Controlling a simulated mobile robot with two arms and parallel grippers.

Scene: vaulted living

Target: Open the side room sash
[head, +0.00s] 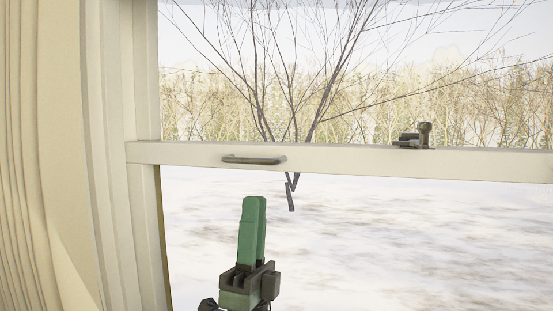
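The sash's pale rail (350,162) crosses the head view at mid height. A dark bar handle (254,160) is fixed on its front face toward the left. A dark latch (415,138) with a round knob sits on top of the rail to the right. I cannot tell whether glass or an opening lies below the rail. My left gripper (253,200) has green fingers pointing up, with their tips below the handle in the picture and apart from it. My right gripper is out of view.
The white window frame (125,100) stands upright at the left. A cream curtain (30,150) hangs beside it at the far left. Snowy ground and bare trees show outside. Nothing visible stands between the gripper and the handle.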

